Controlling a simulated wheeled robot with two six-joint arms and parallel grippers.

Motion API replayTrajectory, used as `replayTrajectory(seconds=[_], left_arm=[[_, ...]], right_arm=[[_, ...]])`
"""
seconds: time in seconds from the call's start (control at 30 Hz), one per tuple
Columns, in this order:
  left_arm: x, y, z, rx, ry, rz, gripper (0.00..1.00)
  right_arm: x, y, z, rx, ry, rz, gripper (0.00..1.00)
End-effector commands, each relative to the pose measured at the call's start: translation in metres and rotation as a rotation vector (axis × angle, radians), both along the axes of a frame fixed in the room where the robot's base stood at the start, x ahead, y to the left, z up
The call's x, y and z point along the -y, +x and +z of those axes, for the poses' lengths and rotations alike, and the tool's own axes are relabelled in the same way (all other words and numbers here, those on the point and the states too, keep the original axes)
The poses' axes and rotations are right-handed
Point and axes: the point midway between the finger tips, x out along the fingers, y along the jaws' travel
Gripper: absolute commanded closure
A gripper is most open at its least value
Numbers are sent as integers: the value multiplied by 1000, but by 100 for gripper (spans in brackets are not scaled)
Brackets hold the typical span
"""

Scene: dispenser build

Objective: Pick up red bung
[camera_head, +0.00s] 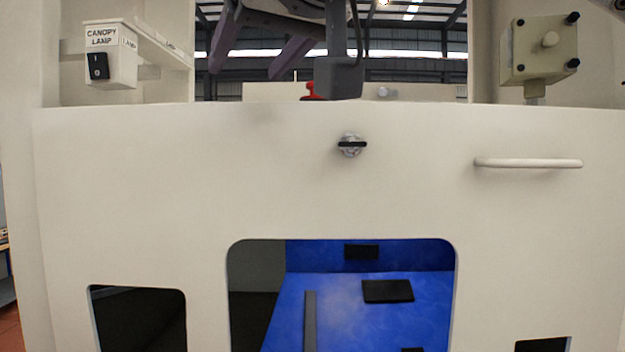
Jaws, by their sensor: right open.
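A small red thing, which looks like the red bung (312,91), shows just above the top edge of the white front panel. A grey block (338,80) on a post stands beside it and hides part of it; its lower part is hidden too. My right gripper (245,74) reaches in from the top, above the panel and left of the bung. Its two dark purple-grey fingers are apart, with nothing seen between them. It appears clear of the bung. My left gripper is not in view.
The white panel (180,190) fills the front, with a black-slotted knob (351,145), a bar handle (528,163) and an opening showing a blue interior (335,300). A canopy lamp switch box (108,58) is at upper left, a beige box (540,48) at upper right.

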Motion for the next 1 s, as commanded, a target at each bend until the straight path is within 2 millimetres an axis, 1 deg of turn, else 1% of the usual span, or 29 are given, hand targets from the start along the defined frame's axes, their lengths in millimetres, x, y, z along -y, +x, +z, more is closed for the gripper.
replayTrajectory(seconds=[0.03,0.23,0.3,0.4,0.47,0.7,0.87,1.0], left_arm=[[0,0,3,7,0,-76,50],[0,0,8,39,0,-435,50],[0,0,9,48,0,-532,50],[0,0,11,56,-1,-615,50],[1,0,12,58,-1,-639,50],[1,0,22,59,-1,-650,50],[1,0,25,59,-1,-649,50],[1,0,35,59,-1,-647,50]], right_arm=[[10,6,6,1,1,-40,29],[53,25,22,-3,5,-212,29],[64,29,26,-5,7,-257,29],[74,33,28,-7,10,-296,29],[76,38,28,-9,9,-308,29],[71,71,22,-8,7,-312,29],[68,84,19,-8,9,-309,29],[65,98,16,-11,7,-310,29]])
